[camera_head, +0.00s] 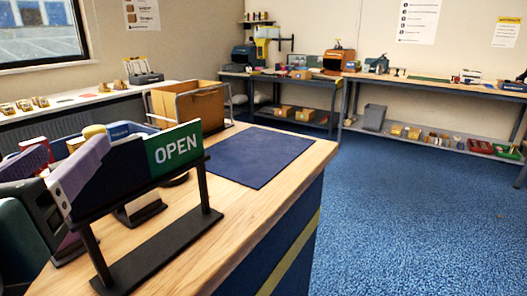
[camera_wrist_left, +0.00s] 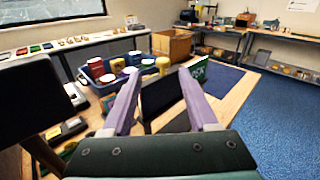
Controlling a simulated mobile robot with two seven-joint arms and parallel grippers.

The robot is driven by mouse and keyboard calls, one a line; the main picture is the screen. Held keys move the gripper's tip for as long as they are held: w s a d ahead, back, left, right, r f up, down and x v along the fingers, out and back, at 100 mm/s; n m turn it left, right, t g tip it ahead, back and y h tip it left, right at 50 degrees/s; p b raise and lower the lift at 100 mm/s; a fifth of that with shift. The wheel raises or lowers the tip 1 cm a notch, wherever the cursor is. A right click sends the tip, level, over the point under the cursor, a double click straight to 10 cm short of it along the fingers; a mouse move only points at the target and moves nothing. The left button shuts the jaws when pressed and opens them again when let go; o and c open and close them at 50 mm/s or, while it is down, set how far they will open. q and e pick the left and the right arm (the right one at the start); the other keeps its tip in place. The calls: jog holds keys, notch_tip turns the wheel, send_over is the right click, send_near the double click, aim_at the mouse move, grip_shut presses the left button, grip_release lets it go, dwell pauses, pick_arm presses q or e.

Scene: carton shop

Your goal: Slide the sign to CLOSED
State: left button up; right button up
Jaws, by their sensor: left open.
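The sign (camera_head: 175,148) stands on the wooden counter in a black stand (camera_head: 172,250). Its green right part reads OPEN, and a dark blue panel (camera_head: 122,178) covers the left part. In the left wrist view the dark panel (camera_wrist_left: 162,96) shows between my fingers, with a bit of the green part (camera_wrist_left: 200,72) beyond the right finger. My left gripper (camera_head: 70,150) is open at the sign's left end, its purple fingers apart. They also show in the left wrist view (camera_wrist_left: 158,70). I cannot tell whether a finger touches the panel. My right gripper is out of view.
A dark blue mat (camera_head: 255,155) lies on the counter right of the sign. A cardboard box (camera_head: 195,106) stands behind it. A blue crate (camera_wrist_left: 103,85) with several containers is behind the sign. The blue floor to the right is clear.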

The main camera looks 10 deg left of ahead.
aim_at(104, 164)
pick_arm(q)
jog(key=w+a+m, duration=0.1)
jog(key=w+a, duration=0.2)
jog(key=w, duration=0.6)
jog(key=shift+w+a+f+p, duration=0.25)
jog(key=shift+a+p, duration=0.05)
jog(key=shift+p, duration=0.15)
grip_shut()
jog(key=shift+w, duration=0.1)
dwell(0.9)
